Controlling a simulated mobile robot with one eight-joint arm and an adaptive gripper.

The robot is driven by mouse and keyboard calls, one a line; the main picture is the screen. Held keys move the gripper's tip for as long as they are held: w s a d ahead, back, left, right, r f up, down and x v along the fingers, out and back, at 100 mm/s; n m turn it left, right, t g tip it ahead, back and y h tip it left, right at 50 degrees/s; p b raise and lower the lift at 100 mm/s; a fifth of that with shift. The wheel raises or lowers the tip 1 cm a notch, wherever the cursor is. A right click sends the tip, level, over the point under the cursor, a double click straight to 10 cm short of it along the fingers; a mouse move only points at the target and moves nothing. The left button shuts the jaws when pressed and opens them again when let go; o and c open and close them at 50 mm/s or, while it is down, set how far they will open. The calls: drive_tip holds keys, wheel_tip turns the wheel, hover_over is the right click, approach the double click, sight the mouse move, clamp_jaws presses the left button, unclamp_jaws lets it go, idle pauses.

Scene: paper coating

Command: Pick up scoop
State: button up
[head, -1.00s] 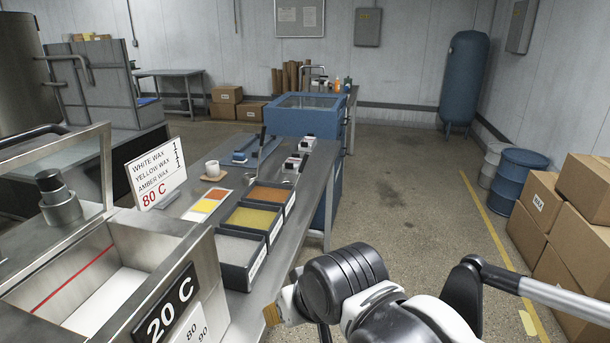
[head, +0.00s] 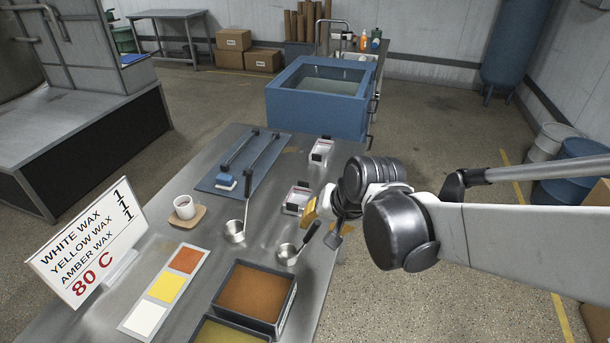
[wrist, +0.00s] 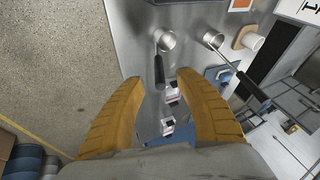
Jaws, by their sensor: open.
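Two metal scoops lie on the steel table. The nearer scoop (head: 287,253) has a short black handle slanting up toward my gripper (head: 322,226). In the wrist view this scoop's cup (wrist: 164,40) is just beyond the fingertips, and its black handle (wrist: 159,70) lies in line with the gap between the fingers of my gripper (wrist: 160,78). My gripper is open, and nothing is clearly held. The other scoop (head: 235,231) has a long handle standing up; it also shows in the wrist view (wrist: 212,37).
A cup (head: 184,207) on a coaster, a blue mat (head: 217,180) with tools, and two small white boxes (head: 297,198) (head: 321,151) share the table. Wax trays (head: 254,294) and a sign (head: 88,244) are nearer. A blue tank (head: 315,115) stands behind.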

sight(311, 236)
drive_tip(key=x, duration=0.1)
drive_tip(key=b+x, duration=0.2)
drive_tip(key=x, duration=0.1)
drive_tip(key=shift+s+a+f, duration=0.15)
drive_tip(key=shift+s+f, duration=0.05)
drive_tip(key=shift+s, duration=0.1)
drive_tip(key=b+x, duration=0.3)
drive_tip(key=x, duration=0.3)
drive_tip(key=shift+w+f, duration=0.1)
drive_tip(key=shift+f, duration=0.05)
clamp_jaws()
